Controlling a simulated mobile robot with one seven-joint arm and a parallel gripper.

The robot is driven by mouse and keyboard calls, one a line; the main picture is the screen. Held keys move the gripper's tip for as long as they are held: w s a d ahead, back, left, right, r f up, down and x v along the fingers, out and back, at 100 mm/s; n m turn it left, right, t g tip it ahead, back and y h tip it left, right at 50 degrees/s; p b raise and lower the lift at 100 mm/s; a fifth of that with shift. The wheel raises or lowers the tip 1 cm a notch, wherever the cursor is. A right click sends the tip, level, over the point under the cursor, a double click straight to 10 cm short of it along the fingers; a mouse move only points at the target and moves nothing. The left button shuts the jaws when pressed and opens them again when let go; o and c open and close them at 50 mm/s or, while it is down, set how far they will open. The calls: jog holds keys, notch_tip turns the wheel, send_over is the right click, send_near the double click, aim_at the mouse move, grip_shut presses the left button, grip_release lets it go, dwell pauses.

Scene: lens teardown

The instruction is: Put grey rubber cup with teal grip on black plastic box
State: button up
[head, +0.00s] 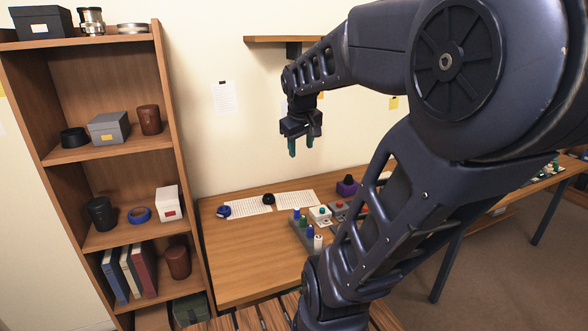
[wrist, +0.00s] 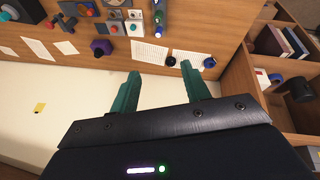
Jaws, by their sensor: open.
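My gripper (head: 301,150) is open and empty, high above the back of the desk. Its two teal fingers point down in the head view and stand apart in the wrist view (wrist: 160,72). No cup is clearly grey with a teal grip. A small dark round piece with blue (head: 224,211) lies at the desk's left, beside a paper sheet; it also shows in the wrist view (wrist: 210,62). A small black round piece (head: 268,199) lies between the sheets. A black box (head: 45,22) sits on the bookcase's top shelf, left of metal lens parts.
A wooden bookcase (head: 172,130) stands left of the desk (head: 240,265), holding boxes, dark cups, blue tape and books. A tray of coloured bottles (head: 300,232) and a purple block (head: 347,186) are on the desk. The desk's front left is clear. My arm hides its right part.

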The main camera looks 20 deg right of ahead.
jog(key=s+a+f+m+y, duration=0.1)
jog(key=s+a+f+m, duration=0.1)
jog(key=s+a, duration=0.3)
jog(key=s+f, duration=0.1)
jog(key=s, duration=0.1)
jog(key=shift+s+a+m+t+y, duration=0.25)
jog(key=shift+s+m+t+y, duration=0.05)
jog(key=shift+s+y, duration=0.1)
dwell(0.8)
